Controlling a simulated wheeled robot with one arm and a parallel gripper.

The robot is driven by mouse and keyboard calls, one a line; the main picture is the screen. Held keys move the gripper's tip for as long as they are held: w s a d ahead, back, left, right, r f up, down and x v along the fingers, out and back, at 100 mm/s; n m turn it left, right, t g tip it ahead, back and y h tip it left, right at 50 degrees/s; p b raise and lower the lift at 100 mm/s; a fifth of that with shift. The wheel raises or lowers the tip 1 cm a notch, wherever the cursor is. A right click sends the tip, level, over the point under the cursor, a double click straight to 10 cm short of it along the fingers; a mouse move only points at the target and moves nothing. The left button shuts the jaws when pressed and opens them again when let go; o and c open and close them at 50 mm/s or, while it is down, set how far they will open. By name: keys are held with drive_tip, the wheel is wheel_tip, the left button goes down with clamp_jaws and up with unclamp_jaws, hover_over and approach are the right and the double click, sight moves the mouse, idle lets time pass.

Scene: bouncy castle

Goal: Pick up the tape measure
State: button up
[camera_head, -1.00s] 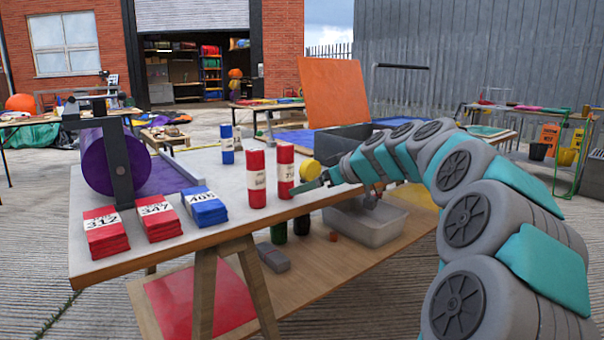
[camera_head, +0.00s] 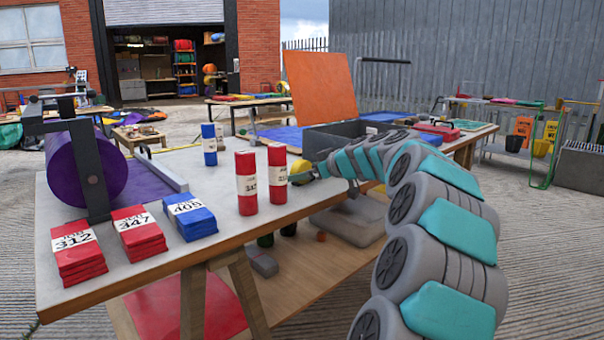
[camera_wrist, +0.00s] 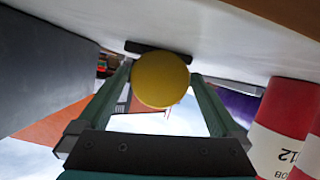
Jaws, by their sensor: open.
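A round yellow thing, which looks like the tape measure (camera_wrist: 160,80), sits between the two green fingers of my gripper (camera_wrist: 161,74) in the wrist view. A dark flat piece shows right behind it, against the pale tabletop. My gripper is open, with a finger on each side of the yellow disc; I cannot tell whether either touches it. In the head view, the yellow tape measure (camera_head: 300,166) shows at the end of my arm, just right of the red rolls on the table. My gripper (camera_head: 301,178) partly hides it.
Two red rolls (camera_head: 246,184) (camera_head: 277,175) stand close left of my gripper. A grey bin (camera_head: 335,138) is behind it. Stacked red and blue packs (camera_head: 190,216) and a purple roll (camera_head: 88,165) occupy the table's left. A lower shelf (camera_head: 290,270) lies beneath.

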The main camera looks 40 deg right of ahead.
drive_tip(key=shift+w+f, duration=0.15)
drive_tip(key=shift+w, duration=0.25)
drive_tip(key=c, duration=1.4)
